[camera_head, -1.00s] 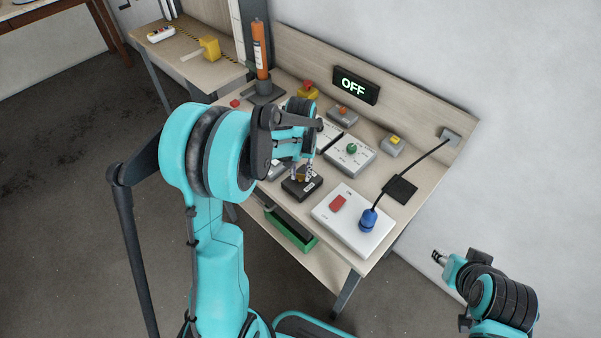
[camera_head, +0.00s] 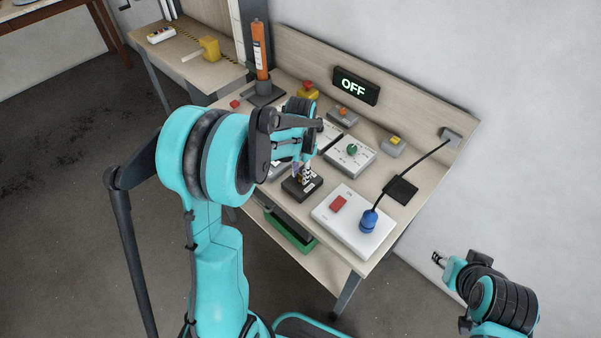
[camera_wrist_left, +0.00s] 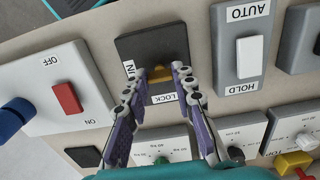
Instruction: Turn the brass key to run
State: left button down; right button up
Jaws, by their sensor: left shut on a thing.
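The black key switch box (camera_head: 301,190) stands on the bench, and its black face fills the upper middle of the left wrist view (camera_wrist_left: 150,42). The brass key (camera_wrist_left: 160,75) sits in it, between my left fingertips. A LOCK label is below the key; another label at its left is partly covered by a finger and ends in "IN" or "UN". My left gripper (camera_head: 303,177) points down onto the box and is shut on the key. In the head view the fingers hide the key. My right gripper (camera_head: 438,257) is empty, away from the bench at lower right; its opening is unclear.
The display (camera_head: 356,85) reads OFF. A white panel with a red switch (camera_head: 338,203) and blue plug (camera_head: 368,219) is right of the box. A green-knobbed dial box (camera_head: 352,151) and an AUTO/HOLD switch (camera_wrist_left: 246,58) stand close. A green bin (camera_head: 290,236) is below the bench's front edge.

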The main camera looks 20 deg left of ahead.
aim_at(300, 175)
dwell(0.4)
pick_arm(q)
jog(key=c, duration=1.2)
grip_release()
jog(key=shift+r, duration=0.1)
notch_tip(300, 175, up, 12)
jog(key=shift+f, duration=0.1)
jog(key=s+d+n+t, duration=0.1)
jog(key=s+d+t, duration=0.1)
jog(key=s, duration=0.3)
jog(key=s+d+f+n+t+b, duration=0.1)
jog(key=s+d+t, duration=0.1)
jog(key=s, duration=0.4)
jog(key=s+d+f+n+t+b, duration=0.1)
jog(key=s+d+n+t, duration=0.1)
jog(key=s, duration=0.3)
jog(key=shift+s+d+t, duration=0.4)
jog(key=shift+d+t, duration=0.2)
jog(key=shift+d, duration=0.15)
